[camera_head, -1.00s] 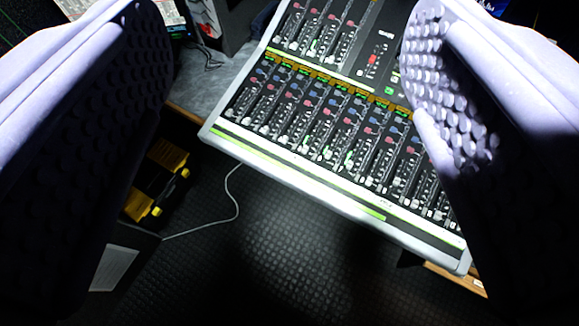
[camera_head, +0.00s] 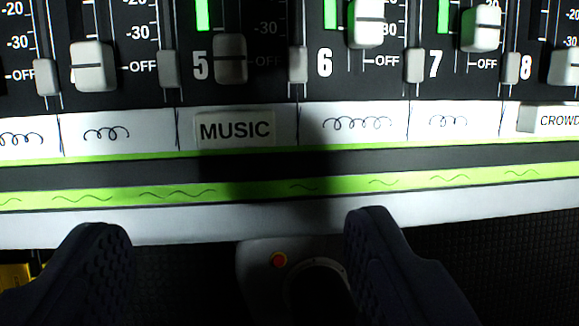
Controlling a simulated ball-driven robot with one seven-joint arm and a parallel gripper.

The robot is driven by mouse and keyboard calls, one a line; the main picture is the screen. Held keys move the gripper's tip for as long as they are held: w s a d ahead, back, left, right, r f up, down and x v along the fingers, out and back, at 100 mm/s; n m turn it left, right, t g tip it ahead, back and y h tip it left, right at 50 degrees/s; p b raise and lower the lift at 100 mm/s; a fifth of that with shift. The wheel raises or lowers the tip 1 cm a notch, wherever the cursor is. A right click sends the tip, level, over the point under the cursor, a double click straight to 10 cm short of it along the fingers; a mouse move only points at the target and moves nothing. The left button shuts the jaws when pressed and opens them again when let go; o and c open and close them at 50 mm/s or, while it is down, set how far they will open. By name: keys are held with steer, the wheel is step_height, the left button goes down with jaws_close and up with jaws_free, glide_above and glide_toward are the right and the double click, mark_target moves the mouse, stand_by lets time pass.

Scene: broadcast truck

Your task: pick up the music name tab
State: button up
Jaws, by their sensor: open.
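The music name tab (camera_head: 235,131) is a small pale label with "MUSIC" in black capitals. It sits on the white label strip of the mixing desk, below the fader numbered 5. My gripper (camera_head: 240,240) is open, with its two dark fingers at the lower left and lower centre right of the view. The fingertips are below the tab in the picture, one to each side of it, and nothing is between them on the desk. A shadow lies over part of the tab's right side.
The mixing desk (camera_head: 90,218) fills the upper view, with fader knobs above the strip. A "CROWD" tab (camera_head: 556,121) is at the far right. Scribbled labels lie either side of the music tab. A light-coloured part with a red button (camera_head: 279,260) shows below the desk's front edge, above dark floor.

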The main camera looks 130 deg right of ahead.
mark_target(235, 141)
steer(key=b+x, duration=0.4)
steer(key=x, duration=0.4)
steer(key=shift+w+a+r, duration=0.1)
steer(key=shift+a+r, duration=0.05)
steer(key=shift+a, duration=0.05)
steer(key=shift+r, duration=0.1)
steer(key=c, duration=1.1)
